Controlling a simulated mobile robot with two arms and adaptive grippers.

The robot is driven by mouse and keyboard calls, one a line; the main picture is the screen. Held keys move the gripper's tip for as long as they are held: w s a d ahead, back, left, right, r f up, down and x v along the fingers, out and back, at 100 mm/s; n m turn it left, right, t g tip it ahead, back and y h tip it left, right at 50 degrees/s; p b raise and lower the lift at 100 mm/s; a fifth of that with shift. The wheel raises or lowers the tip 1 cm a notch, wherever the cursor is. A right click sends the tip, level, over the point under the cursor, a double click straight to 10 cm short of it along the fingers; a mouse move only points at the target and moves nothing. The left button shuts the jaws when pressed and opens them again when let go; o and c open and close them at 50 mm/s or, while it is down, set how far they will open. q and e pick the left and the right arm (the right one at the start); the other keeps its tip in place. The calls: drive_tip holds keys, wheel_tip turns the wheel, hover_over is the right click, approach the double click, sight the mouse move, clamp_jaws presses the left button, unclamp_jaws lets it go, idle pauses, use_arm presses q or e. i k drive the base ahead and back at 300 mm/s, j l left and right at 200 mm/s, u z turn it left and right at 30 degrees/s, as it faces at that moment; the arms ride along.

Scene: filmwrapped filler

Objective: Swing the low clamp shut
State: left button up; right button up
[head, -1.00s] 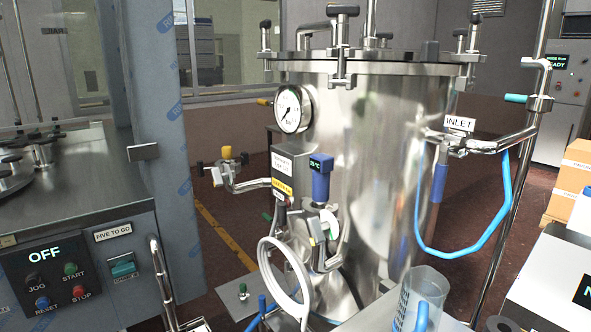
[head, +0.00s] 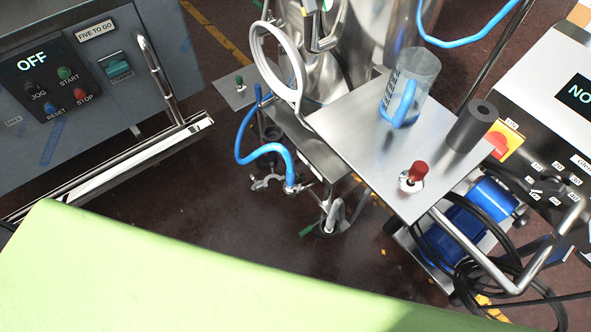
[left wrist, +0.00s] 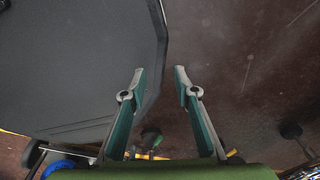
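Low fittings hang under the steel trolley in the head view. A small grey metal piece that looks like an open clamp (head: 266,183) sits by the end of the blue hose (head: 262,150). Another low fitting with a green handle (head: 326,222) is lower and to the right. I cannot tell for sure which is the low clamp. My left gripper (left wrist: 160,72) shows only in the left wrist view, its two fingers apart with nothing between them. Dark floor and a grey panel lie beyond it; no clamp is recognisable there.
The steel trolley top (head: 345,130) bears a clear jug (head: 415,75), a dark cylinder (head: 471,126) and a red-knobbed part (head: 417,171). A blue motor (head: 468,220) and black cables are at right. A grey control cabinet (head: 90,80) with a steel rail stands left. Floor between is open.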

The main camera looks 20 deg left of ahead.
sight(257, 186)
drive_tip(key=j+z, duration=0.8)
drive_tip(key=k+j+z, duration=0.15)
drive_tip(key=j+z, duration=0.25)
drive_tip(key=k+j+z, duration=0.15)
drive_tip(key=j+z, duration=0.3)
drive_tip(key=j, duration=0.1)
